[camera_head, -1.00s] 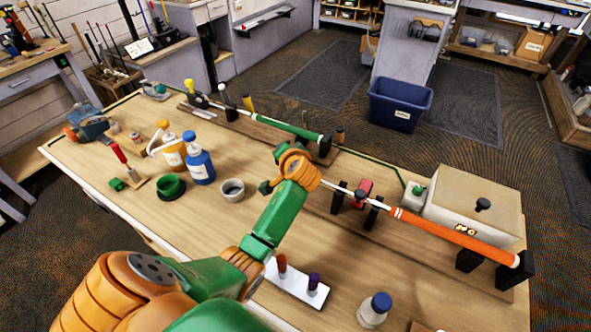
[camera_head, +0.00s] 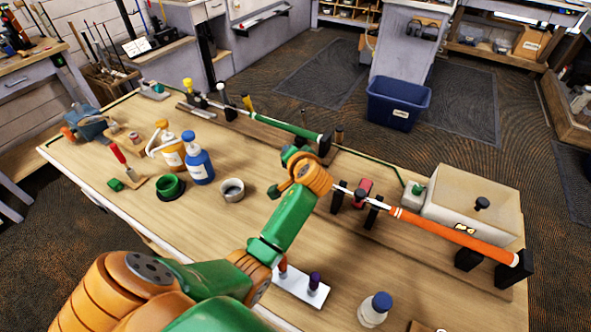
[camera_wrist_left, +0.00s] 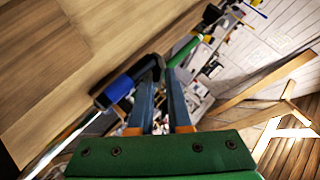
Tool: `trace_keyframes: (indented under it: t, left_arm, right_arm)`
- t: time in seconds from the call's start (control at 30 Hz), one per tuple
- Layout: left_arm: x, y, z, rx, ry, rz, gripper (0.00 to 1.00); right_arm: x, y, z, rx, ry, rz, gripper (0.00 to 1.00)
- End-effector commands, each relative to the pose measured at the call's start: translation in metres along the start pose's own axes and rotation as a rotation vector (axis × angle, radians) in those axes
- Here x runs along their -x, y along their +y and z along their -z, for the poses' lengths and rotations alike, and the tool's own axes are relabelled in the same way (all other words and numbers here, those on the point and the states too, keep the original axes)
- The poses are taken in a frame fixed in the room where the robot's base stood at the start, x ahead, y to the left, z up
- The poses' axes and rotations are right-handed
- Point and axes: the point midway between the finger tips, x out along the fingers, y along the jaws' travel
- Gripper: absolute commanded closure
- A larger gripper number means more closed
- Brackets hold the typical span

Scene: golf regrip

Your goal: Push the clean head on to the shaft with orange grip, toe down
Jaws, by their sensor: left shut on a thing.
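The shaft with orange grip (camera_head: 450,233) lies across black rests on a board at the right, its bare tip end toward my left gripper. My left gripper (camera_wrist_left: 158,72) is shut on a dark piece with a blue band (camera_wrist_left: 117,90), which looks like the club head. In the wrist view the pale shaft (camera_wrist_left: 70,138) runs from the lower left up to this piece. I cannot tell how far it is inside. In the head view my orange wrist covers the head and the shaft tip, so the toe's direction is unclear. My right gripper is out of view.
A red clamp (camera_head: 363,188) stands beside the shaft. A lidded box (camera_head: 470,200) is just behind the orange grip. Another club with a green grip (camera_head: 290,127) lies further back. Bottles (camera_head: 198,165), a grey cup (camera_head: 232,190) and a white holder (camera_head: 300,288) stand near my arm.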

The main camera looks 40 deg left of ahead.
Motion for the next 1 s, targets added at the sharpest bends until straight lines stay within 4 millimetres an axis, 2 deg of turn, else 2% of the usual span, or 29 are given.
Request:
trace_keyframes:
  t: [0.07,0.1,0.2,0.53,0.8,1.0]
  left_arm:
    - [0.0,0.002,0.0,0.0,0.001,-0.006,1.0]
    - [0.0,0.002,0.0,0.0,0.001,-0.006,0.76]
    - [0.0,0.002,0.0,0.0,0.001,-0.005,0.49]
    - [0.004,0.002,0.0,-0.001,0.0,-0.004,0.49]
    - [0.058,0.005,0.001,0.001,0.004,-0.006,0.49]
    - [0.073,0.003,0.001,-0.002,0.001,-0.004,0.49]
  right_arm:
    - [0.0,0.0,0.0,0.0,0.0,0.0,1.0]
    - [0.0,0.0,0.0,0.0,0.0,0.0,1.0]
    - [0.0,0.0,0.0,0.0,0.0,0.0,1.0]
    - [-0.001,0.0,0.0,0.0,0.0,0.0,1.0]
    - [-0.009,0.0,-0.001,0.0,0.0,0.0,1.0]
    - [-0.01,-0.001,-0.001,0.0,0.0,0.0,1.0]
